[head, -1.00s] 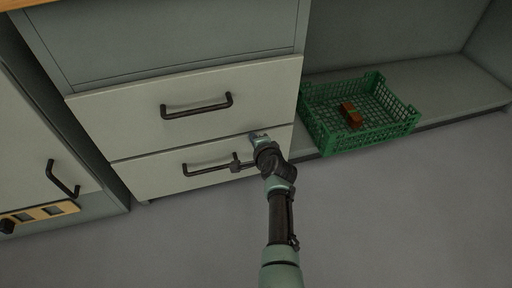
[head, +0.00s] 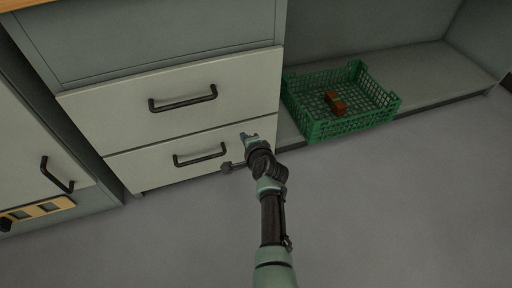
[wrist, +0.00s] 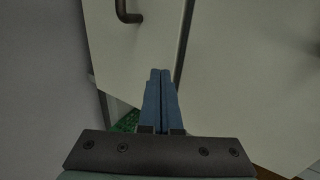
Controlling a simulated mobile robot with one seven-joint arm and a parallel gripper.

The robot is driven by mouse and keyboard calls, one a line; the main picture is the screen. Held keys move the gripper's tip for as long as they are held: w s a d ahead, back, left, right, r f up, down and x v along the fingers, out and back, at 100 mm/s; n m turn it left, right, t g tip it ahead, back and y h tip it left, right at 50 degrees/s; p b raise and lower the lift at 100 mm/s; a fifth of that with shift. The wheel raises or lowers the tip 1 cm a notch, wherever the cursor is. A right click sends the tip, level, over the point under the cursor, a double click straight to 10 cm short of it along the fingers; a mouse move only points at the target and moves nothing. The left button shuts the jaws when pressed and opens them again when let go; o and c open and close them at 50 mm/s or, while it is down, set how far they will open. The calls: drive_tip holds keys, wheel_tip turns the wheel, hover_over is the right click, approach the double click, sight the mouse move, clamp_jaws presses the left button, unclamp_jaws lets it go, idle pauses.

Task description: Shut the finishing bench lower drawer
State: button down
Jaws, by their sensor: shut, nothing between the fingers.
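The lower drawer (head: 140,168) of the finishing bench has a pale front with a dark bar handle (head: 200,155). Its front looks about level with the upper drawer (head: 120,112), though I cannot tell if it is fully flush. My gripper (head: 244,136) is at the upper right part of the lower drawer front, right of the handle. In the wrist view, its blue fingers (wrist: 160,75) are shut together with nothing between them, in front of the lower drawer front (wrist: 135,55). Whether the tips touch it cannot be told. A dark gap runs between the drawer fronts.
A green crate (head: 350,118) holding brown-orange blocks (head: 335,103) stands on the low shelf (head: 425,95) right of the drawers. A cabinet door with a handle (head: 57,175) is on the left. The floor (head: 380,210) in front is clear.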

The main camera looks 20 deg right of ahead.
drive_tip(key=p+v, duration=0.6)
drive_tip(key=v, duration=0.3)
